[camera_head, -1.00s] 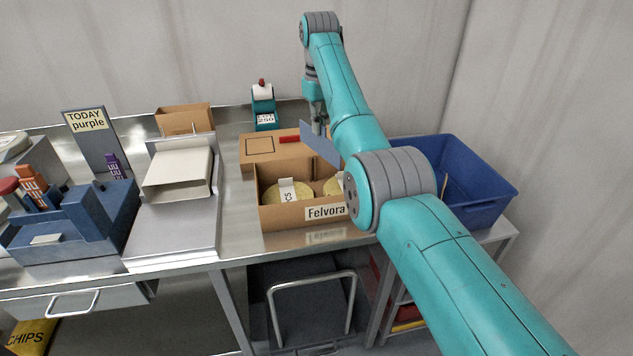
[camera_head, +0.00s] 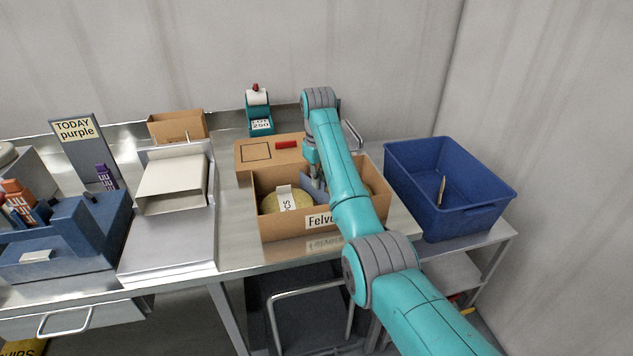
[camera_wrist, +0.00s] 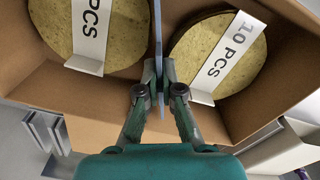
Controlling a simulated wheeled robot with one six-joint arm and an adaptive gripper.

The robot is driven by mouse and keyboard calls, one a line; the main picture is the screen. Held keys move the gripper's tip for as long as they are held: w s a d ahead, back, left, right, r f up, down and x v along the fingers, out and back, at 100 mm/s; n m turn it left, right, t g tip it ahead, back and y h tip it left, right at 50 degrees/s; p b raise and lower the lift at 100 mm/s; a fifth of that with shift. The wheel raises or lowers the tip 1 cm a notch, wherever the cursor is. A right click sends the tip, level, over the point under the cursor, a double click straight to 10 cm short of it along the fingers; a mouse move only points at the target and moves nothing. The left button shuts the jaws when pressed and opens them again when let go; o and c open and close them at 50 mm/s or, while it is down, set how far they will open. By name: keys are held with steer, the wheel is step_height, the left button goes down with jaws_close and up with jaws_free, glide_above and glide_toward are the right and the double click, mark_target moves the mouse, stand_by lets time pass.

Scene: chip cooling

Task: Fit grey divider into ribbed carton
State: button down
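The grey divider (camera_head: 308,186) is a thin upright blue-grey sheet. My gripper (camera_head: 314,168) is shut on its top edge. The open brown carton (camera_head: 280,224), labelled "Felvora", is below and around it; ribs cannot be made out. In the wrist view the divider (camera_wrist: 158,30) is seen edge-on in my gripper (camera_wrist: 160,74), between two round chip stacks, left (camera_wrist: 62,25) and right (camera_wrist: 195,60), each with a "PCS" paper strip. The divider's lower part sits inside the carton. Its bottom edge is hidden, and so is whether it touches the floor.
A blue bin (camera_head: 450,205) stands right of the carton. A teal label dispenser (camera_head: 260,115) is behind. A beige tray (camera_head: 172,183) on a metal stand and a blue rack (camera_head: 75,235) are to the left. My arm hides the carton's right part.

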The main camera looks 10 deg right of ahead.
steer(key=shift+f, duration=0.45)
steer(key=shift+f, duration=0.1)
steer(key=c, duration=1.3)
jaws_free()
